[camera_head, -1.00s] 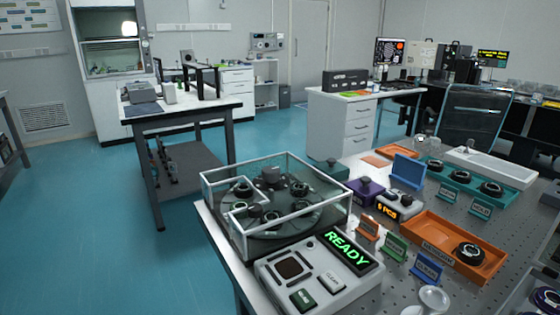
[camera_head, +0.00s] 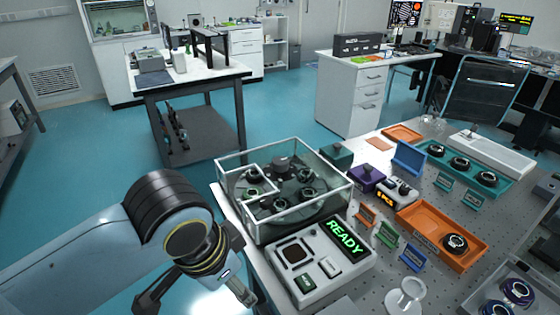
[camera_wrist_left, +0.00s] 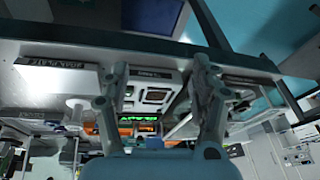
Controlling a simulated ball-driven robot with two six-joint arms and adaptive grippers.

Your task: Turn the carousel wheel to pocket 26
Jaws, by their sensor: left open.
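The carousel wheel (camera_head: 300,207) lies inside a clear-walled case with a white frame (camera_head: 248,236), with several dark round pieces on it. I cannot read any pocket number. In front of it is a pale control panel (camera_head: 272,267) with a dark square, a dark green key (camera_head: 304,284), a white key (camera_head: 328,267) and a green "READY" display (camera_head: 345,238). My left gripper (camera_head: 197,298) is open and empty, left of the panel and apart from it. In the left wrist view the open fingers (camera_wrist_left: 160,78) frame the panel, seen upside down. My right gripper is not in view.
An orange tray (camera_head: 415,216) holding a round piece, a teal tray (camera_head: 430,169) and small coloured signs (camera_head: 388,234) stand to the right on the perforated table. Left of the case is open floor, with another bench (camera_head: 190,73) behind.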

